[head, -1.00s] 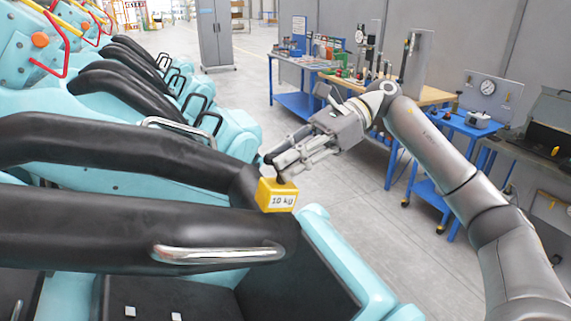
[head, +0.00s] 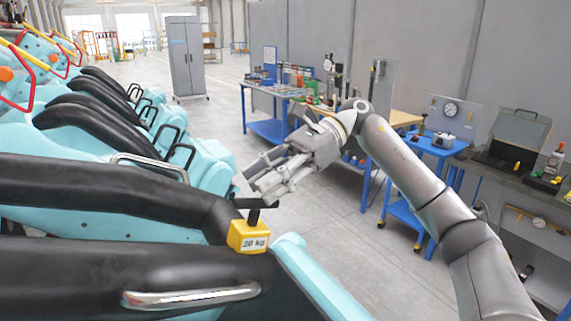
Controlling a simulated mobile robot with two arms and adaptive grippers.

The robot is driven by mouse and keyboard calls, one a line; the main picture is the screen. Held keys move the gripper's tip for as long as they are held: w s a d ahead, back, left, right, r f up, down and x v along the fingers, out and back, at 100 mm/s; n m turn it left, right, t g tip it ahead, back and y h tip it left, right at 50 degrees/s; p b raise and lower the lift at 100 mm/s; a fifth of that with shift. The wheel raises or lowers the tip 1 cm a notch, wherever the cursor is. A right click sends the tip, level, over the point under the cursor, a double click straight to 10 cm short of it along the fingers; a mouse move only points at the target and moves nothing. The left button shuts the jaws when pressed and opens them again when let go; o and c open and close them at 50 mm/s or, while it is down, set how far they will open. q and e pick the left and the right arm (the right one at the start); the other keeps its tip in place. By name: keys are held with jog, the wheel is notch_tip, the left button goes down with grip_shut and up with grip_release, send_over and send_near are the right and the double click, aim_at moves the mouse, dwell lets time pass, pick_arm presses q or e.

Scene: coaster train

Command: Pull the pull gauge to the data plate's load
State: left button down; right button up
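The pull gauge is a yellow block (head: 248,237) at the end of a black padded restraint bar, left of centre. Its white face shows a number in kg that looks like 20, slightly blurred. A black handle (head: 254,214) rises from its top. My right gripper (head: 254,187) is just above the handle, its grey fingers pointing down and left. The fingertips are dark against the handle, so I cannot tell whether they grip it. My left gripper is not in view. I cannot make out a data plate.
Teal ride seats with black padded bars (head: 110,195) and chrome handles fill the left. Blue workbenches (head: 271,130) with tools and a blue cart (head: 440,150) stand on the right. A grey cabinet (head: 186,60) stands behind. The floor between seats and benches is clear.

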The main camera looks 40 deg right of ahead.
jog(key=v, duration=1.1)
jog(key=shift+d+r, duration=0.1)
jog(key=shift+r, duration=0.05)
